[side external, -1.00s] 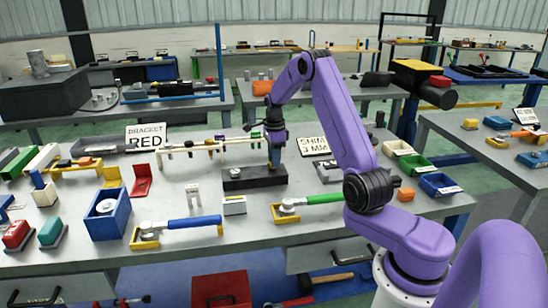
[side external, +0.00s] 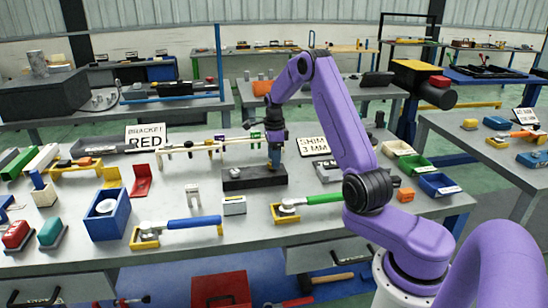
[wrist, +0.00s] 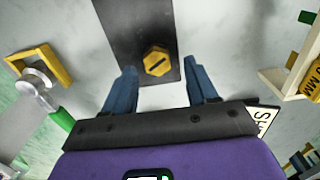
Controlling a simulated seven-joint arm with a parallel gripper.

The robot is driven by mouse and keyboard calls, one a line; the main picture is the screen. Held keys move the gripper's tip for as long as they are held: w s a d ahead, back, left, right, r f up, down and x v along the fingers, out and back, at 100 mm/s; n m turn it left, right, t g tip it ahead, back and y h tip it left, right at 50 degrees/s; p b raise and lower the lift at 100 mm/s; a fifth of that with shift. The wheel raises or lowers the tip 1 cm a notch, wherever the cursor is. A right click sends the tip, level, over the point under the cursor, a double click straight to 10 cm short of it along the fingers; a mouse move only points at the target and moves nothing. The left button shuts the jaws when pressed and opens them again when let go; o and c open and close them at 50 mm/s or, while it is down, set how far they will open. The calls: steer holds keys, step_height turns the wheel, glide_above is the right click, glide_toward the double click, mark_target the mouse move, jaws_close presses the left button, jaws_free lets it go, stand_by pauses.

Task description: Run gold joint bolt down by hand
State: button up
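The gold joint bolt (wrist: 157,62) has a hexagonal head with a dark slot across it. In the wrist view it sits on a dark block (wrist: 130,25), near the block's end. The block also shows in the side view (side external: 240,181), lying on the grey bench. My gripper (wrist: 163,70) is open, its two blue fingers apart with the bolt head between them in the picture and clear gaps on both sides. In the side view my gripper (side external: 275,165) points down at the right part of the block. The bolt cannot be made out there.
A green-handled tool (side external: 322,200) rests in a yellow holder (side external: 285,214) in front, and a blue-handled tool (side external: 195,222) lies left of it. A rail on stands (side external: 205,147) runs behind the block. A shim sign (side external: 313,145) stands behind right.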

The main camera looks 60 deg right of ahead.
step_height(320, 180, up, 17)
steer(key=shift+r, duration=0.2)
stand_by(0.6)
steer(key=shift+a, duration=0.1)
steer(key=a+n, duration=1)
steer(key=a, duration=0.6)
steer(key=s+a+f+n, duration=0.1)
steer(key=s+a+n, duration=0.75)
steer(key=a, duration=0.25)
steer(key=s+a+f+n, duration=0.2)
steer(key=s+f+n, duration=0.1)
steer(key=s+n, duration=0.7)
steer(key=s+a+f+n, duration=0.1)
steer(key=s+f+n, duration=0.2)
steer(key=s+n, duration=0.8)
steer(key=s, duration=0.5)
steer(key=shift+a, duration=0.35)
